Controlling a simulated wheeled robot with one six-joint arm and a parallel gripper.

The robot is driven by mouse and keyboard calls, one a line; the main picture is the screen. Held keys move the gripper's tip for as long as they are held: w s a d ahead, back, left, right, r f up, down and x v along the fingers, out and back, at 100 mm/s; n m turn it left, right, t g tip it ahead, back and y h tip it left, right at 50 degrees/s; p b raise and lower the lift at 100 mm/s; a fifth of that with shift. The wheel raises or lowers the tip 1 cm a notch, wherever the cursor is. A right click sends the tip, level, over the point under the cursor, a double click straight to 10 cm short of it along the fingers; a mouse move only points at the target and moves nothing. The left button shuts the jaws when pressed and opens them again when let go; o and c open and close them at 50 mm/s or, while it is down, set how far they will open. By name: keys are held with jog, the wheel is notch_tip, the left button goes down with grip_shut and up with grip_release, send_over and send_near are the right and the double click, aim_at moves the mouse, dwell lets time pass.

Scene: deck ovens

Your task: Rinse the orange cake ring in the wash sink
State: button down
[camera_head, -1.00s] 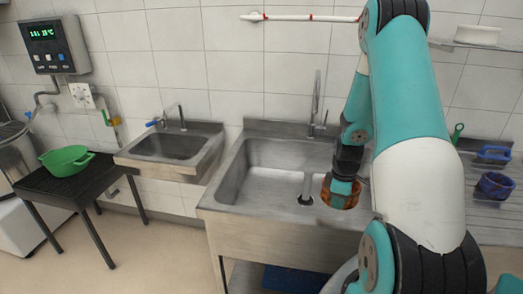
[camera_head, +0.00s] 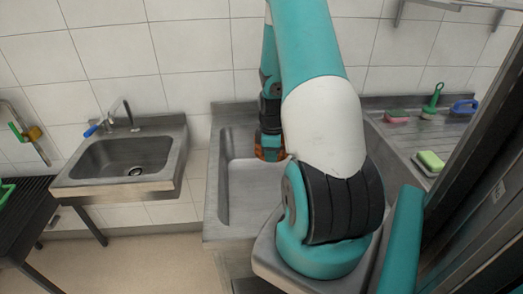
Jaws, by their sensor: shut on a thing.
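The wash sink (camera_head: 223,185) is the large steel sink in the middle; my arm covers much of its right side. My gripper (camera_head: 269,147) points down over the rear part of the basin. It is shut on the orange cake ring (camera_head: 268,155), which shows only as a small orange band at the jaws. I cannot tell how high the ring is above the sink floor. The sink's tap is hidden behind my arm.
The drainboard (camera_head: 395,145) at the right holds a pink sponge (camera_head: 397,116), a green brush (camera_head: 430,108), a blue brush (camera_head: 465,106) and a yellow-green sponge (camera_head: 430,161). A dark post (camera_head: 475,200) stands close at the right.

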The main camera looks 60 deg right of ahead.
jog(key=shift+f+b, duration=9.95)
jog(key=shift+f, duration=2.35)
notch_tip(320, 180, up, 24)
jog(key=p, duration=1.9)
jog(key=shift+p, duration=0.35)
